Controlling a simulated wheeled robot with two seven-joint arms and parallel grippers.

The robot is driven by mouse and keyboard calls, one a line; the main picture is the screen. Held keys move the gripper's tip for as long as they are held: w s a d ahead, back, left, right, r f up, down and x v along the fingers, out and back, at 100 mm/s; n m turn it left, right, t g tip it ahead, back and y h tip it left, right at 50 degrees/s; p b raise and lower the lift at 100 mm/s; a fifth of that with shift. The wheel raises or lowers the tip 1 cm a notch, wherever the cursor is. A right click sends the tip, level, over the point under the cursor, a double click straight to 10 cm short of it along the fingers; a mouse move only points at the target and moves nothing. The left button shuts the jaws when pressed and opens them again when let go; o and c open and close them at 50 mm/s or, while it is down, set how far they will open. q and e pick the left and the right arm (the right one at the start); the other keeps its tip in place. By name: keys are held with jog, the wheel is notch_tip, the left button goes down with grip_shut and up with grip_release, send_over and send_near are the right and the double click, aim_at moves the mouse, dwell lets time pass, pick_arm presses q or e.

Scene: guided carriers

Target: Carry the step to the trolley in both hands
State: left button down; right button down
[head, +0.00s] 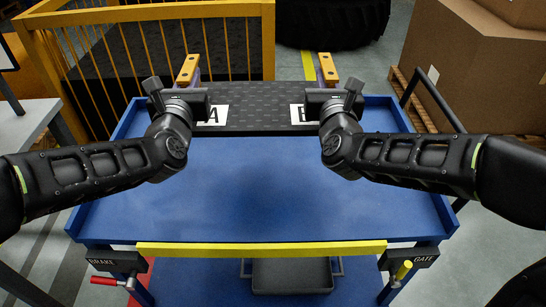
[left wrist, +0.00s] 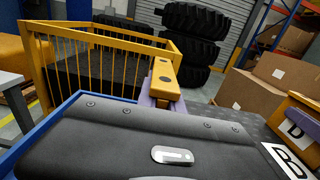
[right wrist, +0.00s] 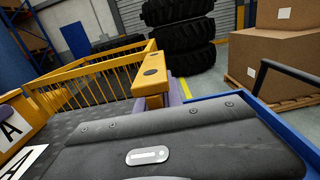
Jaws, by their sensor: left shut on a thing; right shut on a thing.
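The step is a dark, textured slab (head: 256,117) with white A and B labels and a yellow-topped handle at each side. It lies level across the far end of the blue trolley's tray (head: 262,190); I cannot tell whether it rests on the tray or hangs just above. My left gripper (head: 191,88) is shut on the step's left handle (head: 188,68). My right gripper (head: 326,88) is shut on its right handle (head: 328,67). The wrist views show the handle tops (left wrist: 163,78) (right wrist: 152,75) beyond the dark gripper bodies, which hide the grip.
The trolley has a yellow front bar (head: 262,248), a red-handled BRAKE lever (head: 105,281) and a yellow-handled GATE lever (head: 403,270). A yellow railing (head: 150,45) stands behind left, a large tyre (head: 333,20) behind, cardboard boxes (head: 490,75) at right. The tray's near part is empty.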

pick_arm(q)
jog(key=shift+d+r, duration=0.1)
jog(key=shift+r, duration=0.25)
pick_arm(e)
jog(key=shift+d+r, duration=0.1)
jog(key=shift+r, duration=0.2)
